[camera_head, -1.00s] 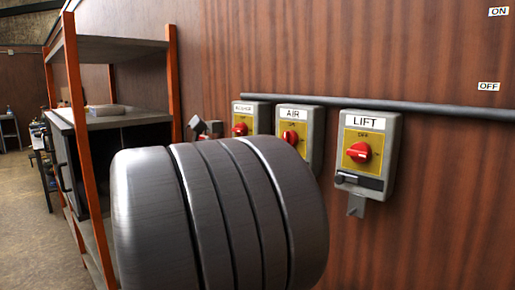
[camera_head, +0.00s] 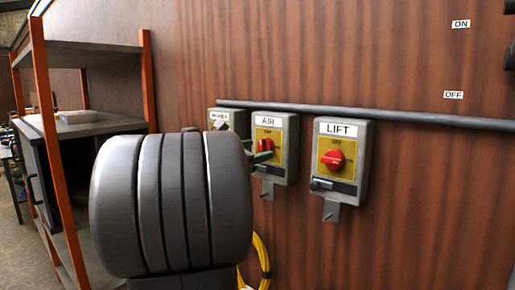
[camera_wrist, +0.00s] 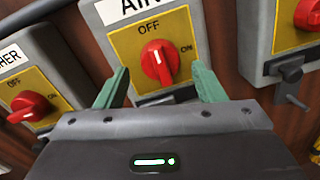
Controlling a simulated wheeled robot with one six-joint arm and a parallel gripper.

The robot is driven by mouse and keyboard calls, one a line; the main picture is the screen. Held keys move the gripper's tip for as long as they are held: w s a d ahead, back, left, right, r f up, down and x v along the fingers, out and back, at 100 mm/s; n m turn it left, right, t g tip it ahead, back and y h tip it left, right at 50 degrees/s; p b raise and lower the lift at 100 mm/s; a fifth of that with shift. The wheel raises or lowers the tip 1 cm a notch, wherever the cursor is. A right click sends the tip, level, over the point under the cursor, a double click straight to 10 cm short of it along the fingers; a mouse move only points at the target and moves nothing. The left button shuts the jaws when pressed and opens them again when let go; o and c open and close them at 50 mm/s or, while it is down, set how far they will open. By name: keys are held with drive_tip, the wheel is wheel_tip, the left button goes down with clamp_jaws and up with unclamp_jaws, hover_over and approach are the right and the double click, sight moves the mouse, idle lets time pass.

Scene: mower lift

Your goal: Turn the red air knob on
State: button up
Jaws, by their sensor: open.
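The red AIR knob (camera_wrist: 160,62) sits on a yellow plate on a grey box (camera_head: 285,172) on the wall. Its white mark points up towards OFF; ON is to its right. My gripper (camera_wrist: 160,84) is open. Its green fingers are on the left and right below the knob's sides in the wrist view, with gaps to the knob. In the head view the AIR knob (camera_head: 265,145) is partly hidden by my arm and a green fingertip (camera_head: 262,157) near it. Whether a finger touches the plate I cannot tell.
The LIFT box (camera_head: 340,190) is to the right of the AIR box. The WASHER box (camera_wrist: 50,65) is to the left. A grey pipe (camera_head: 400,117) runs above them. A yellow hose (camera_head: 262,255) hangs below. An orange-framed shelf (camera_head: 148,80) stands at left.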

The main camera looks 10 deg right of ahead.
drive_tip(key=shift+w+d, duration=0.35)
drive_tip(key=shift+d, duration=0.25)
drive_tip(key=c, duration=1)
